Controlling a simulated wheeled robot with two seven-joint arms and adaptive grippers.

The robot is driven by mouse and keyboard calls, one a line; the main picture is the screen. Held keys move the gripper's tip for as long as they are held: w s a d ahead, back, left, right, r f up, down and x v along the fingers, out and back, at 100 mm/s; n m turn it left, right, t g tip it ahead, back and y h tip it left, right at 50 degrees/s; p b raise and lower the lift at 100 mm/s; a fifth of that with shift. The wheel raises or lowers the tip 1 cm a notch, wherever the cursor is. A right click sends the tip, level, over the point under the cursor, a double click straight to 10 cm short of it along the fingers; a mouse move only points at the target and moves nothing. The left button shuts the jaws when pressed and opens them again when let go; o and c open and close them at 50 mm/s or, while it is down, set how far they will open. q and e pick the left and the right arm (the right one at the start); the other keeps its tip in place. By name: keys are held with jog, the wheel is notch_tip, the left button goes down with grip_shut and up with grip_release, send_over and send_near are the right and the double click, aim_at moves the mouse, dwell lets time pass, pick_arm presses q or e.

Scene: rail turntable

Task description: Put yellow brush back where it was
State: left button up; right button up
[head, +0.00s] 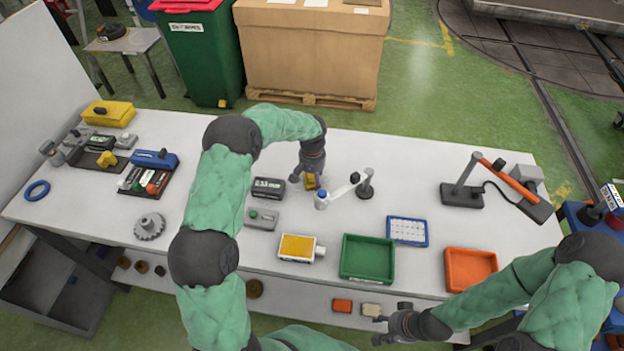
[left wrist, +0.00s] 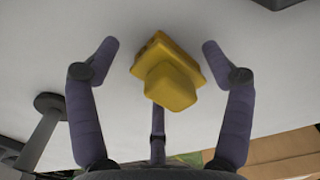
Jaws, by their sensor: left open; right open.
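A small yellow object, which looks like the yellow brush (head: 310,183), lies on the white table under my left gripper (head: 313,176). In the left wrist view the brush (left wrist: 168,72) shows a flat base and a raised block, with the fingers of my left gripper (left wrist: 161,52) open on either side of it. No finger visibly touches it. The gripper partly hides it in the head view. My right gripper (head: 382,328) is open and empty at the table's front edge.
A black box (head: 268,189) and a blue-capped item (head: 321,200) stand close to the left gripper. A green tray (head: 367,259), an orange tray (head: 470,270) and a lamp-like stand (head: 462,192) are to the right. Tool holders (head: 148,176) stand at left.

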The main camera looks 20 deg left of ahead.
aim_at(312, 176)
pick_arm(q)
notch_tip(312, 176, up, 12)
jog(key=p, duration=0.1)
dwell(0.4)
jog(key=shift+f, duration=0.1)
